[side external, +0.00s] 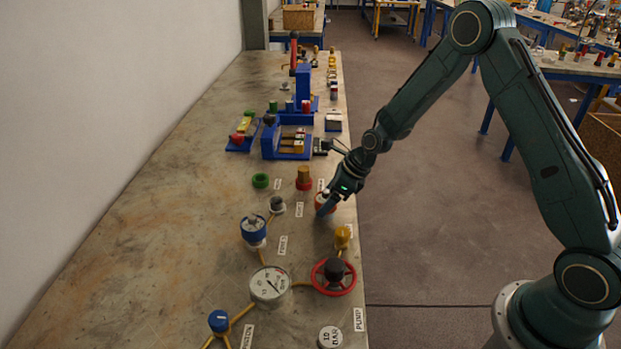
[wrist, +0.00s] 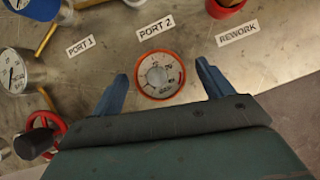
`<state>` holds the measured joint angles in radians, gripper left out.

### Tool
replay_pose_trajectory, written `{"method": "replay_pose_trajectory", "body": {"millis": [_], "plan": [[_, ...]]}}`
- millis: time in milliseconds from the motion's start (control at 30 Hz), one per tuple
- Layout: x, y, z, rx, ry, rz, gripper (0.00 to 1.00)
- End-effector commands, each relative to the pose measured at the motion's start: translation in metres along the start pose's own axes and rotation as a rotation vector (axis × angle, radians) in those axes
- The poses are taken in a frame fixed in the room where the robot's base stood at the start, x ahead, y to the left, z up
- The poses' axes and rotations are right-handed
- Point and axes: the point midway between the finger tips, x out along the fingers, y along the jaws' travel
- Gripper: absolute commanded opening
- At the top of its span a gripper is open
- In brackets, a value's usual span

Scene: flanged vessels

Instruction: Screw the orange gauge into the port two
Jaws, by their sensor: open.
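The orange gauge (wrist: 160,75) has a white dial with an orange rim and faces up in the wrist view. It appears to stand on the bench below the PORT 2 label (wrist: 155,26). My gripper (wrist: 162,70) is open, with one blue finger on each side of the gauge and a gap to each. In the side view my gripper (side external: 327,208) is low over the bench's right edge and hides much of the gauge (side external: 319,198). A grey fitting (side external: 277,204) on a yellow pipe stands beyond the PORT 2 label; its top is unclear.
A blue gauge (side external: 253,229), a large white gauge (side external: 269,284), a red handwheel (side external: 334,277) and a yellow fitting (side external: 342,237) stand nearby. A red-based brass piece (side external: 303,177) is by the REWORK label (wrist: 237,34). A green ring (side external: 260,181) lies farther left. The bench's left side is clear.

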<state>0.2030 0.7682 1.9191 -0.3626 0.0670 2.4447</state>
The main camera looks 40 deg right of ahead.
Motion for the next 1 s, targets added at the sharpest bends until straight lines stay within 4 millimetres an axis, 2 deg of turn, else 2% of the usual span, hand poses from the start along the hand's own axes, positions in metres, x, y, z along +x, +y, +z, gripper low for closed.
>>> {"method": "replay_pose_trajectory", "body": {"millis": [100, 233, 733, 767, 1000], "plan": [[0.011, 0.000, -0.001, 0.001, 0.001, 0.000, 0.79], [0.017, 0.000, 0.000, 0.001, 0.000, 0.000, 0.79], [0.017, 0.000, 0.000, 0.000, 0.000, 0.000, 0.79], [0.017, 0.000, 0.000, 0.000, 0.000, 0.000, 0.77], [0.017, 0.000, 0.000, 0.000, 0.000, 0.000, 0.30]]}}
